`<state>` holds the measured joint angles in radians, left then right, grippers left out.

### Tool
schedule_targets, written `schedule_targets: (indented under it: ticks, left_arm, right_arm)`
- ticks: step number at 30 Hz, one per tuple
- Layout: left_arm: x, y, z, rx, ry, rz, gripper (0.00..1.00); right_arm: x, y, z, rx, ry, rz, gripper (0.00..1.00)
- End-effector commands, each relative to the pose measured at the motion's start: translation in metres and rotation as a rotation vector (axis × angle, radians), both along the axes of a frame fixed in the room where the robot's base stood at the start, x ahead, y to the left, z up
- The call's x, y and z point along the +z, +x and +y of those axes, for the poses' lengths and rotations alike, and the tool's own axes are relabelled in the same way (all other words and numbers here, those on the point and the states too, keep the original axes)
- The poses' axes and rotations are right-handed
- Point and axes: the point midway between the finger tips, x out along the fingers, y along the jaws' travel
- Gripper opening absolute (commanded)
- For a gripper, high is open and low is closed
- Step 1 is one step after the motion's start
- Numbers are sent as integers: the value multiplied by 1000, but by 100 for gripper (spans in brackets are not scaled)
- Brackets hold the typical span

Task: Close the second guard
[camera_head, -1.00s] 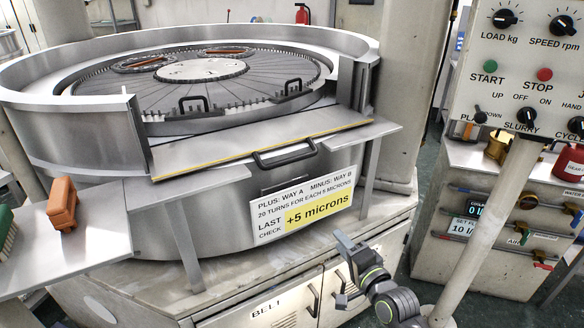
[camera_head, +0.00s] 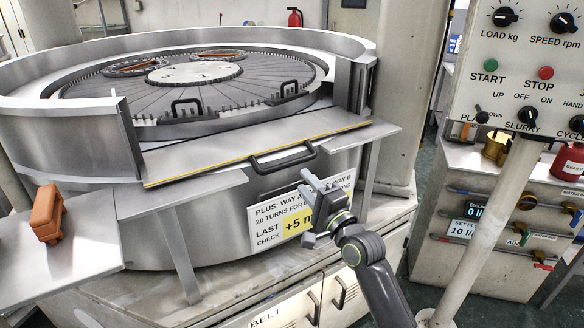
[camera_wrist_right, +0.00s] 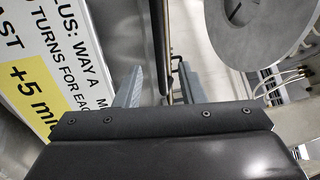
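A guard, a flat steel panel with a yellow front edge (camera_head: 230,157), lies folded out at the front opening of the round lapping machine's wall. Its black bar handle (camera_head: 283,160) sticks out at the front edge. Which guard counts as the second is not marked. My right gripper (camera_head: 320,186) is just below and right of the handle, apart from it, in front of the sign. Its two fingers point up with a gap between them, open and empty. The wrist view shows both fingers (camera_wrist_right: 160,85) spread beside the sign. My left gripper is out of view.
A yellow-and-white sign (camera_head: 268,229) hangs on the machine front behind my gripper. A brown block (camera_head: 46,213) sits on the left shelf. Two more handles (camera_head: 187,106) stand on the plate.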

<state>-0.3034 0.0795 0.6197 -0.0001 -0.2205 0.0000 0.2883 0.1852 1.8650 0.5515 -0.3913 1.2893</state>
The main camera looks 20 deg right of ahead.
Motion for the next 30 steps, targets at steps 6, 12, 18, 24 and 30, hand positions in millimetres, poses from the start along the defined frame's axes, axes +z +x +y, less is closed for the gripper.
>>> schedule_targets:
  ticks: [6,12,18,24,30]
  left_arm:
    - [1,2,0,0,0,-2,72]
    - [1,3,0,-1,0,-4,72]
    - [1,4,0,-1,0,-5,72]
    - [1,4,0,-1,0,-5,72]
    - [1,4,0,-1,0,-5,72]
  right_arm:
    - [9,39,11,0,1,-2,36]
    - [12,60,16,-1,-1,0,36]
    - [13,67,18,-1,-1,0,36]
    - [13,67,18,-1,-1,0,36]
    - [13,66,18,-1,-1,0,14]
